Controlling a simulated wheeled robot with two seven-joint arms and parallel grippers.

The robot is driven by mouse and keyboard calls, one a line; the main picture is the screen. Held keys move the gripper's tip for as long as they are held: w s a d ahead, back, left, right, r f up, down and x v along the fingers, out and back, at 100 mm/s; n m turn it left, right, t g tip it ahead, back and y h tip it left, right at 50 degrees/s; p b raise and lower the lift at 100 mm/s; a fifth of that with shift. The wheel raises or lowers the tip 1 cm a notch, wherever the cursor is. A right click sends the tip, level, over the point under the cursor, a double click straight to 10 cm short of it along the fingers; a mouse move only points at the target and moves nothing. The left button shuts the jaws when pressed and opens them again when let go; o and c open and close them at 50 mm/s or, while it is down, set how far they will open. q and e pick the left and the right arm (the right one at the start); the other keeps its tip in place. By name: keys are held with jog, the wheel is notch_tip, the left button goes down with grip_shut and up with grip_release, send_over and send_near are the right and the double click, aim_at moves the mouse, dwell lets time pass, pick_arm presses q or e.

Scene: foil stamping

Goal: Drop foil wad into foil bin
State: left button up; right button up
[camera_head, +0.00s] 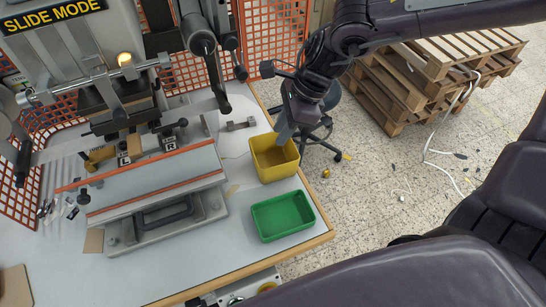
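A yellow bin (272,172) stands near the right edge of the worktable, and a lower green bin (283,230) stands in front of it. No label shows which one is the foil bin. My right arm comes in from the upper right, and my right gripper (285,137) points down at the back right rim of the yellow bin, overlapping it in the picture. Its fingertips are small and dark, so I cannot tell whether they are open or shut. I cannot make out a foil wad in it or in the bins. My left gripper is out of view.
The stamping machine (150,190) with its slide bed fills the left of the worktable (240,265). Orange mesh guards (272,30) stand behind. Wooden pallets (430,70) and a white cable lie on the floor at right. A stool (325,135) stands beyond the table edge.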

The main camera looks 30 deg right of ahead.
jog(key=w+b+v, duration=0.1)
jog(key=b+v, duration=0.1)
jog(key=v, duration=0.5)
jog(key=shift+s+r, duration=0.15)
jog(key=shift+s, duration=0.4)
jog(key=shift+d, duration=0.1)
